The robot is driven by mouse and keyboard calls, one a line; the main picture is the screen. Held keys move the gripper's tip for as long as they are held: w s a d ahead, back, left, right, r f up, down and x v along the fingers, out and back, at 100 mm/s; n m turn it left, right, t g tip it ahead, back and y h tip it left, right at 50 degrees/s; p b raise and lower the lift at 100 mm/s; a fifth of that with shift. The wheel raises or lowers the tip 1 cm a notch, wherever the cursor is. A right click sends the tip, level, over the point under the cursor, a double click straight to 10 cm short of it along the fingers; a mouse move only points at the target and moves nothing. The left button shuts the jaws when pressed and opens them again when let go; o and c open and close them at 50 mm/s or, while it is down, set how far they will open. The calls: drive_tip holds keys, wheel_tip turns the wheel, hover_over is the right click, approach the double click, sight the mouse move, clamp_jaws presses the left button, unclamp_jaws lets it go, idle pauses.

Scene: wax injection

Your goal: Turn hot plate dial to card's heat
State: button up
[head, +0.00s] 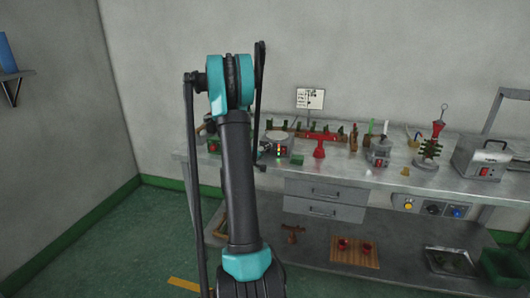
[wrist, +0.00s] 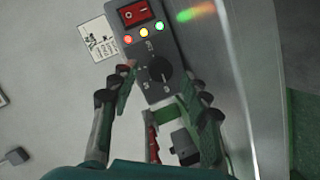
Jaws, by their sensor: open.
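The hot plate (head: 277,146) stands on the bench just right of my arm, with a round pale top and small lights on its front. In the wrist view, its front panel (wrist: 153,50) shows a dark round dial (wrist: 154,76) with marks around it. I cannot read the marks or the pointer's setting. The card (head: 309,98) stands behind the bench items; it also shows in the wrist view (wrist: 97,39), its writing too small to read. My gripper (wrist: 168,82) is open and empty, its fingers either side of the dial in the picture; contact is not clear.
A red rocker switch (wrist: 135,14) and red, amber and green lights (wrist: 143,33) sit beside the dial. A red stand (head: 319,147) and several tools crowd the bench (head: 400,178) to the right. Drawers (head: 325,200) and a lower shelf (head: 310,255) lie below.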

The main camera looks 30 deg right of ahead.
drive_tip(key=shift+w+d+f, duration=0.15)
drive_tip(key=shift+w+d, duration=0.1)
drive_tip(key=shift+d, duration=0.25)
clamp_jaws()
drive_tip(key=m+y, duration=0.1)
drive_tip(key=m, duration=0.1)
drive_tip(key=m+t+y, duration=0.1)
drive_tip(key=m, duration=0.1)
drive_tip(key=shift+s+d, duration=0.15)
drive_tip(key=shift+s, duration=0.05)
drive_tip(key=m+t, duration=0.1)
drive_tip(key=m, duration=0.1)
drive_tip(key=m+t+y, duration=0.1)
drive_tip(key=m, duration=0.1)
drive_tip(key=shift+s+d+y, duration=0.1)
drive_tip(key=shift+y, duration=0.2)
drive_tip(key=shift+m, duration=0.3)
idle(0.3)
